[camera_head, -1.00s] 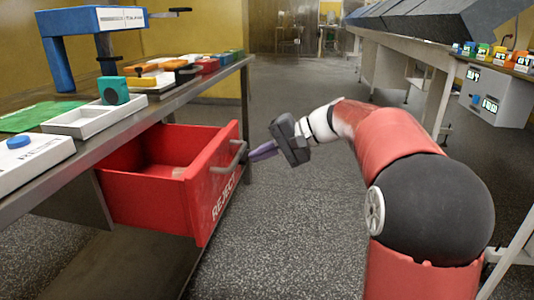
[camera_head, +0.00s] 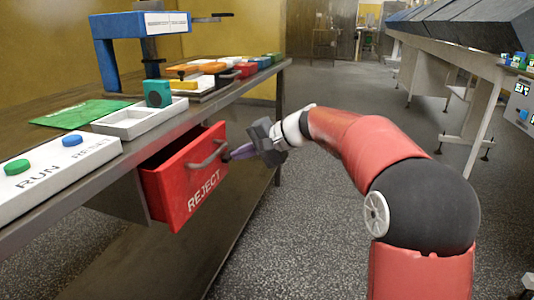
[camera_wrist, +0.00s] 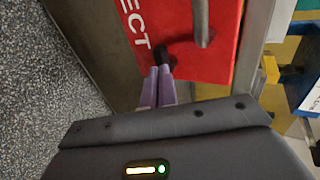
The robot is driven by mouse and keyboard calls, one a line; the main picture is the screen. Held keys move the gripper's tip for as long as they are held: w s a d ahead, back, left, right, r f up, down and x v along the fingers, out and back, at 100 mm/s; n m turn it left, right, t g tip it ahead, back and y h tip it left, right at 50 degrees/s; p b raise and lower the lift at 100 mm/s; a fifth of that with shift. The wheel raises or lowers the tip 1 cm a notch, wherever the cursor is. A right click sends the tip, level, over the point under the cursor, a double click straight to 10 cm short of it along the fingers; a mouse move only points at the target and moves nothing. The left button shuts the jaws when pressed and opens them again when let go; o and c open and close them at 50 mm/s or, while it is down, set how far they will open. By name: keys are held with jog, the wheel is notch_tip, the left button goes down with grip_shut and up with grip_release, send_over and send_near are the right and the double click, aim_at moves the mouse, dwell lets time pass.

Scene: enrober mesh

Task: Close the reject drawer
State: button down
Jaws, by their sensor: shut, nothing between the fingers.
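The red reject drawer (camera_head: 185,185) hangs under the left bench and stands partly out, with a narrow part of its inside showing. Its front carries the word REJECT and a grey bar handle (camera_head: 208,155). My gripper (camera_head: 232,154) is shut and empty, with its purple fingers pointing at the drawer front beside the handle. In the wrist view the fingertips (camera_wrist: 159,70) are at the red front (camera_wrist: 200,60), next to a dark handle mount. They look to be touching it or very close. The handle is not between the fingers.
The bench top (camera_head: 150,140) overhangs the drawer. On it are a RUN/RESET panel (camera_head: 50,170), a white tray (camera_head: 140,118), a green sheet (camera_head: 80,114) and a blue stand (camera_head: 105,60). A lower shelf (camera_head: 150,260) lies beneath. Open floor (camera_head: 320,210) is to the right.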

jog(key=shift+w+a+p, duration=0.2)
jog(key=shift+w+a, duration=0.1)
jog(key=shift+a, duration=0.55)
jog(key=shift+w+a+p, duration=0.15)
jog(key=shift+w+a, duration=0.2)
jog(key=shift+a, duration=0.55)
jog(key=shift+w+a+p, duration=0.2)
jog(key=shift+w+a, duration=0.1)
jog(key=shift+a, duration=0.55)
